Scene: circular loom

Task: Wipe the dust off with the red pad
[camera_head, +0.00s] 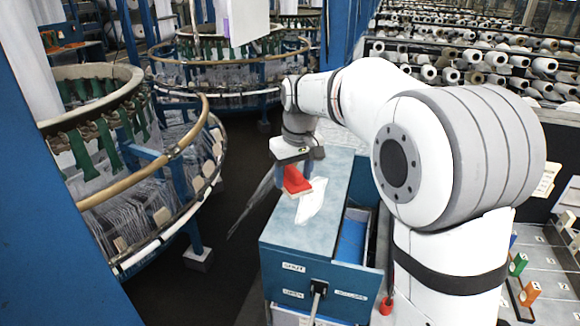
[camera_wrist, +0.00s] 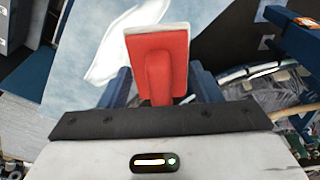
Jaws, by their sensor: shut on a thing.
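The red pad (camera_head: 296,182) is in my gripper (camera_head: 297,170), over the left part of the blue-grey cabinet top. In the wrist view the pad (camera_wrist: 160,62) has a red back and handle with a pale edge. The jaws of my gripper (camera_wrist: 160,88) are shut on its handle. A white patch, which looks like the dust (camera_head: 312,201), lies on the cabinet top beside the pad, and the pad covers part of it in the wrist view (camera_wrist: 120,42). Whether the pad touches the top, I cannot tell.
The cabinet top (camera_head: 335,172) is otherwise mostly bare, with an open blue-lined compartment (camera_head: 352,236) at its right. A circular loom (camera_head: 130,170) stands to the left across a dark floor. Racks of white yarn spools (camera_head: 480,58) stand behind. Green and orange items (camera_head: 530,292) are at right.

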